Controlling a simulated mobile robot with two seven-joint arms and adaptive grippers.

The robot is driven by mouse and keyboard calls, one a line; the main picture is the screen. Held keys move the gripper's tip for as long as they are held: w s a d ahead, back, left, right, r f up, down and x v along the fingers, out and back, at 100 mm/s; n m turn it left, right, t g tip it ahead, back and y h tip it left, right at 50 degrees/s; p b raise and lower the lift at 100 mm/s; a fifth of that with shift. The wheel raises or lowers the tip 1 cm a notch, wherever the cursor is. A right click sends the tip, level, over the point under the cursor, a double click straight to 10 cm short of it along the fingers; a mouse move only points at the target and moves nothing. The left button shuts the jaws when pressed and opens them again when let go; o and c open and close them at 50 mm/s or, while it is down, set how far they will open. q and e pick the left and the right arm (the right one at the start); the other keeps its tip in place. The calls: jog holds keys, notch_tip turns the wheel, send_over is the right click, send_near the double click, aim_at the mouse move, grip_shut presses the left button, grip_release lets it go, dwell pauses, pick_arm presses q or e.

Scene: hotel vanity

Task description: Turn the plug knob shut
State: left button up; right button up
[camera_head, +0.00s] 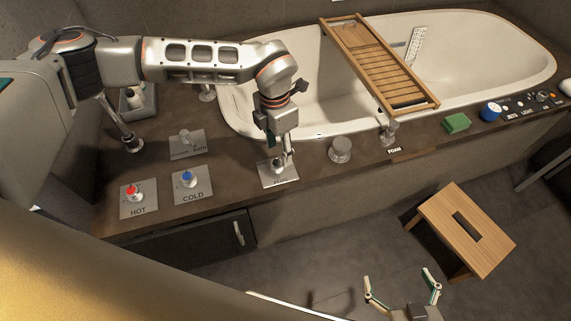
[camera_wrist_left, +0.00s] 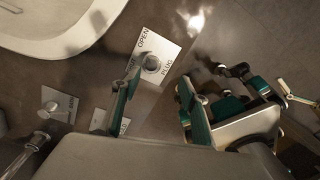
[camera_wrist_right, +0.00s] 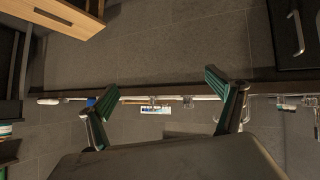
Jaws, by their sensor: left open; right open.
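The plug knob (camera_wrist_left: 151,62) is a small round metal knob on a pale plate (camera_wrist_left: 165,46) marked OPEN and PLUG in the left wrist view. In the head view the plug plate (camera_head: 280,180) lies on the counter by the tub's front, the knob partly hidden by my gripper. My left gripper (camera_head: 280,160) points down at the plate. In the left wrist view its fingers (camera_wrist_left: 156,98) are apart, with the knob just beyond their tips and nothing held. My right gripper (camera_head: 402,284) is open and empty, low over the floor; its spread fingers (camera_wrist_right: 162,90) show in the right wrist view.
Left of the plug plate are the blue COLD knob (camera_head: 187,180), red HOT knob (camera_head: 132,193) and a lever plate (camera_head: 187,143). A round metal knob (camera_head: 341,149) stands to its right. The bathtub (camera_head: 470,60) is behind. A wooden stool (camera_head: 450,240) stands on the floor.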

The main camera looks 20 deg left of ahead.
aim_at(277, 163)
pick_arm(q)
jog(key=shift+w+a, duration=0.4)
jog(key=shift+a, duration=0.25)
notch_tip(277, 163, down, 8)
jog(key=shift+r+b, duration=0.15)
jog(key=shift+b, duration=0.85)
jog(key=shift+r, duration=0.1)
jog(key=c, duration=1.1)
